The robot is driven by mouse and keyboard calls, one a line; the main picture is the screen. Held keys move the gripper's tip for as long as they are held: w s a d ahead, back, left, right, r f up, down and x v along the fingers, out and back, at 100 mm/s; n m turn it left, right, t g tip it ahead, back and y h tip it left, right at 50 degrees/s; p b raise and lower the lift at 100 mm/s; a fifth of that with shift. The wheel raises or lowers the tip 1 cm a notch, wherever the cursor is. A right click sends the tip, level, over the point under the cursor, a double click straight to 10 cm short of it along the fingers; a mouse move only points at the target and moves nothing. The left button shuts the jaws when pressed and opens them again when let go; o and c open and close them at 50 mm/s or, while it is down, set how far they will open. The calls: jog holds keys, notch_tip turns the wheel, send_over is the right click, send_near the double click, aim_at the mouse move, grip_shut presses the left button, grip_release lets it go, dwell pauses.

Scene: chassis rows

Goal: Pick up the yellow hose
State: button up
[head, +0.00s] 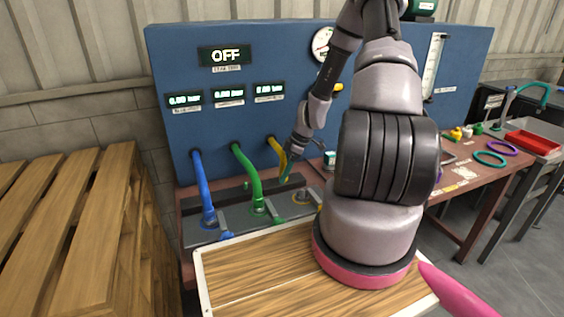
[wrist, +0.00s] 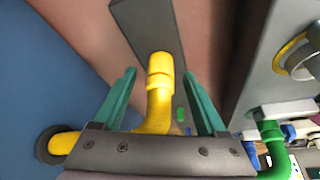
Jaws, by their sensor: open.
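The yellow hose (head: 277,150) comes out of the blue panel in the head view and bends down; its lower part is partly hidden by my gripper. In the wrist view the yellow hose (wrist: 158,95) runs from a dark ring on the panel and passes between the two teal fingers, its capped end pointing up in the picture. My gripper (wrist: 160,95) is open, with a finger on each side of the hose and a visible gap to each. My gripper also shows at the hose in the head view (head: 287,172).
A green hose (head: 247,175) and a blue hose (head: 202,185) hang to the left, attached to fittings on the bench. A grey block (wrist: 285,60) with a yellow-ringed port stands close by in the wrist view. A wooden pallet stack (head: 75,220) stands at left.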

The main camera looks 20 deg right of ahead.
aim_at(284, 156)
grip_shut()
jog(key=shift+r, duration=0.2)
notch_tip(284, 156, up, 10)
jog(key=shift+f, duration=0.1)
dwell(0.4)
